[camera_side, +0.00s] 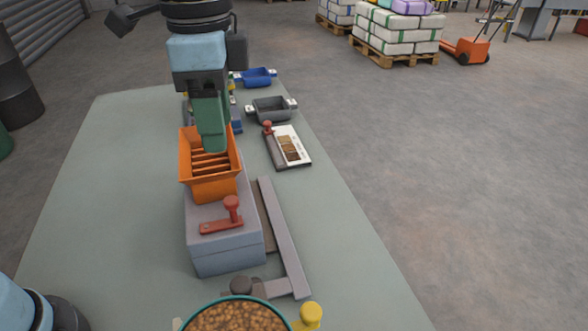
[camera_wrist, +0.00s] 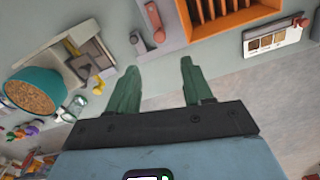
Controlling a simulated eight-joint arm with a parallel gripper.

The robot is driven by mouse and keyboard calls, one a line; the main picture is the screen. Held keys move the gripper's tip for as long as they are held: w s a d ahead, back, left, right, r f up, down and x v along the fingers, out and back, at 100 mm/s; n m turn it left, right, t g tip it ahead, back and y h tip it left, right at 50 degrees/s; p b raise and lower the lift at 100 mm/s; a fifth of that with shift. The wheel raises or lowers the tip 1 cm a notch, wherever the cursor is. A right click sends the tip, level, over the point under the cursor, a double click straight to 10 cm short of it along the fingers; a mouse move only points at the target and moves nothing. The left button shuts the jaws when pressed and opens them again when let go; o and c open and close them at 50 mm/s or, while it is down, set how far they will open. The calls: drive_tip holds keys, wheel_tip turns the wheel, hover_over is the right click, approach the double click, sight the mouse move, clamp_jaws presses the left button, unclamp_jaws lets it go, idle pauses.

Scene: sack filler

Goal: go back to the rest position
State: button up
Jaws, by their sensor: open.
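My gripper (camera_wrist: 158,88) has two green fingers spread wide apart with nothing between them in the wrist view. In the side view my gripper (camera_side: 211,145) hangs in front of the orange hopper (camera_side: 208,185) and hides part of it. The hopper stands on a grey machine block (camera_side: 226,255) that has a red lever (camera_side: 225,222) on it. In the wrist view the red lever (camera_wrist: 154,22) lies beyond the fingertips, and the orange hopper (camera_wrist: 240,17) is at the top right. I cannot tell the exact gap between fingers and hopper.
A teal bucket of brown grains (camera_side: 238,315) stands at the near edge. A card with swatches (camera_side: 287,148), a grey bin (camera_side: 271,109) and a blue bin (camera_side: 257,77) lie along the table's right side. The table's left part (camera_side: 110,190) is clear.

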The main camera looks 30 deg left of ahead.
idle(0.3)
drive_tip(key=s+a+f+n+t+h, duration=0.25)
drive_tip(key=s+a+f+n, duration=0.25)
drive_tip(key=a+f+n, duration=0.65)
drive_tip(key=w+a+f+t+y, duration=0.1)
drive_tip(key=w+a+t+y, duration=0.1)
drive_tip(key=w+a+t, duration=0.1)
drive_tip(key=shift+w+a+t, duration=0.2)
drive_tip(key=shift+a+t, duration=0.65)
drive_tip(key=shift+a, duration=0.4)
drive_tip(key=shift+y, duration=0.25)
